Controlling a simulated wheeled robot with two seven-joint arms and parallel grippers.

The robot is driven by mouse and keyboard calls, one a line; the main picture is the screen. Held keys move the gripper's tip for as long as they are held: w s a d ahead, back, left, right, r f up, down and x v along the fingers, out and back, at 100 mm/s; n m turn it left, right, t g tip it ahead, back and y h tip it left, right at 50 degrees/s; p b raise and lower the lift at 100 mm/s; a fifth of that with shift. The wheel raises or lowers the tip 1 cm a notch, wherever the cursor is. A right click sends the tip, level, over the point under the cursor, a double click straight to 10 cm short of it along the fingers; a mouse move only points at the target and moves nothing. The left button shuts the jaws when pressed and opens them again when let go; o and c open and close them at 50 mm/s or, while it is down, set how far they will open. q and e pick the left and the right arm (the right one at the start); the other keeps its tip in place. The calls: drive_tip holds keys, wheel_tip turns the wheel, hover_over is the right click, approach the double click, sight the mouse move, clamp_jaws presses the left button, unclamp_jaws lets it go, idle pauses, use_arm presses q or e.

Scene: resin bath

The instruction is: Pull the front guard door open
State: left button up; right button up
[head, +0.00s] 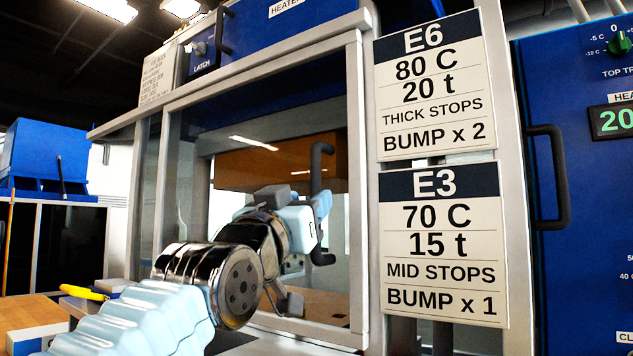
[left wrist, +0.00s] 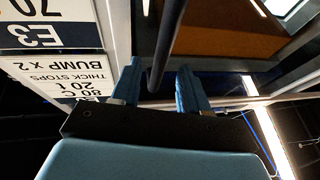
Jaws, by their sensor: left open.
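The front guard door (head: 355,200) is a clear pane in a pale metal frame, and it looks closed. Its black vertical bar handle (head: 321,158) is near the door's right side. My left gripper (head: 318,212) is at the handle, and its body hides the handle's middle part. In the left wrist view my left gripper (left wrist: 158,72) has its two blue fingers apart. The handle bar (left wrist: 166,40) runs down between them, and neither finger clearly touches it. My right gripper is not in view.
A blue LATCH panel (head: 203,55) is above the door. Two cards, E6 (head: 437,108) and E3 (head: 443,270), hang right of it. A blue cabinet with another black handle (head: 548,175) stands at the far right. A yellow-handled tool (head: 84,292) lies at the lower left.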

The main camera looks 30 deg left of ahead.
use_arm(q)
drive_tip(key=p+x, duration=0.1)
drive_tip(key=x, duration=0.3)
drive_tip(key=shift+w, duration=0.2)
clamp_jaws()
